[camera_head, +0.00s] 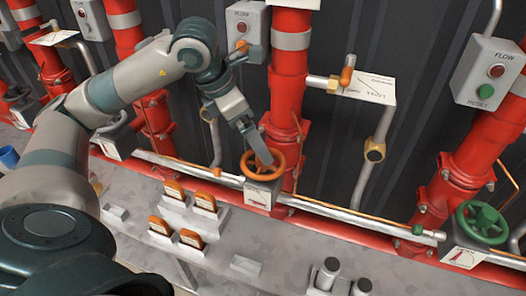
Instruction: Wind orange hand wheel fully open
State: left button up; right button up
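The orange hand wheel (278,171) sits on a small white valve box (258,194), in front of a red vertical pipe, near the middle of the view. My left arm comes in from the left, and its gripper (259,150) points down at the wheel. The fingertips overlap the wheel's far rim and centre in the picture. I cannot tell whether they touch it or whether the fingers are open or shut. My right gripper is not in view.
A green hand wheel (482,222) stands on another valve box at right. A horizontal silver pipe (335,216) runs between the boxes. Several orange-topped blocks (190,239) stand on the grey bench at left. A flow box (487,72) hangs at upper right.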

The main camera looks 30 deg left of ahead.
pick_arm(q)
jog(key=p+x, duration=0.1)
jog(key=x, duration=0.5)
jog(key=shift+w+f, duration=0.1)
jog(key=shift+f, duration=0.05)
jog(key=shift+w+d+f, duration=0.2)
jog(key=shift+w+f, duration=0.05)
jog(key=shift+f, duration=0.45)
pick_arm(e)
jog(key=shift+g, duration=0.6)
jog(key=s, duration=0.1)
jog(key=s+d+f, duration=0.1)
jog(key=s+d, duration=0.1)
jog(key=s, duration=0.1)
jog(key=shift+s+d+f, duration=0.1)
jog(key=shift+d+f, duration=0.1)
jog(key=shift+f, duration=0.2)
